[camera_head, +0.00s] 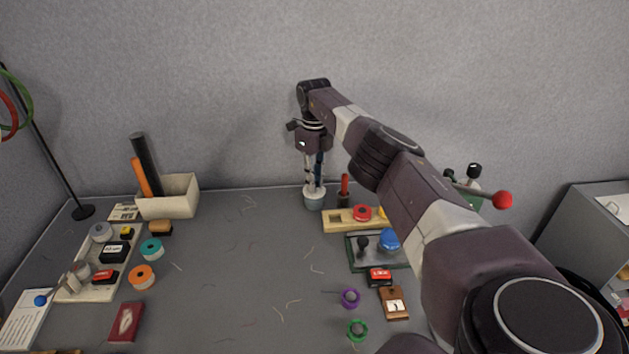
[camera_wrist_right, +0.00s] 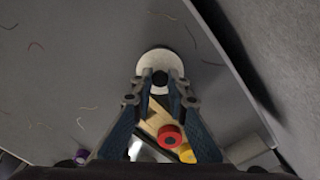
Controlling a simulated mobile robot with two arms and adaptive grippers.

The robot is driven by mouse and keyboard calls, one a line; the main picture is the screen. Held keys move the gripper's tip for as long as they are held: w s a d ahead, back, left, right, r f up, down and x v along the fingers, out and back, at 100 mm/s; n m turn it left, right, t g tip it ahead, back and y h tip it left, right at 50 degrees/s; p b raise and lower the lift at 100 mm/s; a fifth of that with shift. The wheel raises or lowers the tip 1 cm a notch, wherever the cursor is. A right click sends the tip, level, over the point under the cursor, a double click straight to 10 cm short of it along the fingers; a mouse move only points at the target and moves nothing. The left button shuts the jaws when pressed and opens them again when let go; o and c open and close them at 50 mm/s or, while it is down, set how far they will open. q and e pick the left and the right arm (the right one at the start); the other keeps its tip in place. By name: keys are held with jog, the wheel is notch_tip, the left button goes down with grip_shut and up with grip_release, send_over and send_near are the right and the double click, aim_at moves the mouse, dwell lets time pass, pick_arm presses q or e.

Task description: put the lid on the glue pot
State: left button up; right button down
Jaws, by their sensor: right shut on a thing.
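The glue pot (camera_head: 314,203) is a small grey-green jar standing near the back edge of the table, close to the wall. A round whitish lid (camera_wrist_right: 152,62) with a dark knob shows in the right wrist view. My right gripper (camera_head: 315,186) points straight down over the pot, and its fingertips (camera_wrist_right: 161,76) are shut on the lid's knob. In the head view the lid is at the pot's top; I cannot tell whether it is fully seated. The lid hides the pot's mouth. My left gripper is not in view.
Just right of the pot is a wooden tray (camera_head: 337,225) with a red roll (camera_head: 362,213) and an upright red-handled tool (camera_head: 345,188). A beige bin (camera_head: 181,196) stands at the back left. The table's middle is clear except for thread scraps.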

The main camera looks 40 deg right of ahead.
jog(key=shift+r+p, duration=0.35)
dwell(0.7)
jog(key=c, duration=1.8)
grip_release()
jog(key=shift+o, duration=0.2)
jog(key=o, duration=0.4)
jog(key=shift+o, duration=0.2)
jog(key=shift+r+p, duration=2.9)
jog(key=shift+r, duration=0.6)
